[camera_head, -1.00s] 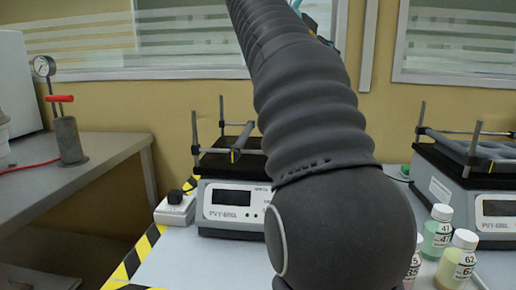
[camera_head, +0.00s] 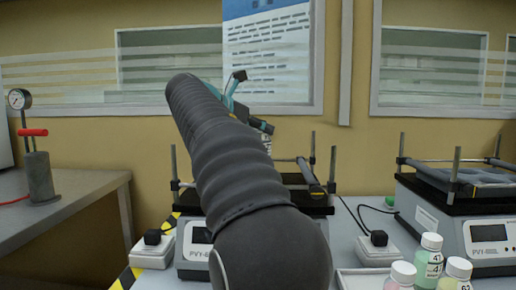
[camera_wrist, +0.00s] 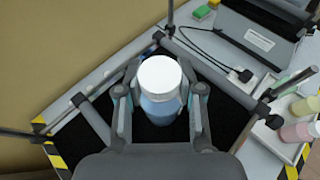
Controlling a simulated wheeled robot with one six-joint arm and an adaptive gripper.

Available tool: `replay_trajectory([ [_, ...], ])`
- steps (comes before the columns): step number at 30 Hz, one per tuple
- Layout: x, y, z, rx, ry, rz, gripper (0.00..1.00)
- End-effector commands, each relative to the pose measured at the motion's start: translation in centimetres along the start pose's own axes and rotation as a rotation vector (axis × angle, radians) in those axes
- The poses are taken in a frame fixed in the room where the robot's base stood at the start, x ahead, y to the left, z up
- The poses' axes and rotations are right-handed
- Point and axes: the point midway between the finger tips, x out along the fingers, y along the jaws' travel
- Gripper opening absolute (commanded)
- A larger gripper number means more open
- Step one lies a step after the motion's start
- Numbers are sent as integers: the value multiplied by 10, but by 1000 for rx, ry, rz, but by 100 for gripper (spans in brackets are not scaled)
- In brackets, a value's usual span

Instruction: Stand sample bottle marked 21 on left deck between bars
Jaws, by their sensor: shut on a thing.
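My gripper (camera_wrist: 160,112) is shut on a sample bottle (camera_wrist: 160,80) with a white cap and a bluish body. Its label is hidden, so I cannot read a number. In the wrist view the bottle is over the black deck (camera_wrist: 228,112) of the left shaker, between its grey bars (camera_wrist: 92,88). I cannot tell whether its base touches the deck. In the head view my arm hides much of the left shaker (camera_head: 194,254); its deck (camera_head: 312,198) and right bar (camera_head: 308,174) show. A small part of the held bottle (camera_head: 267,142) shows below my gripper.
A second shaker (camera_head: 487,232) stands at the right. Several other bottles, such as a green one (camera_head: 429,262) and a yellow one (camera_head: 456,275), stand at the front right. Upright posts (camera_head: 332,168) rise at the left deck's corners. A gauge device (camera_head: 38,175) stands on the left table.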

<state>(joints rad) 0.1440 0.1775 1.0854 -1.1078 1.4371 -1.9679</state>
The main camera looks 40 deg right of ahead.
Motion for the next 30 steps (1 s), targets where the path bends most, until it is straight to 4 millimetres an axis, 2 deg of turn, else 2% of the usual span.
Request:
replay_trajectory([
  [7, 3, 8, -12, 1, -1, -2, 0],
  [15, 15, 7, -42, 1, -1, -1, 0],
  [25, 16, 7, -43, 1, -1, -2, 0],
  [26, 16, 8, -44, 1, 0, -2, 42],
  [28, 16, 8, -43, 1, 0, -2, 59],
  [30, 16, 8, -43, 1, 0, -2, 62],
])
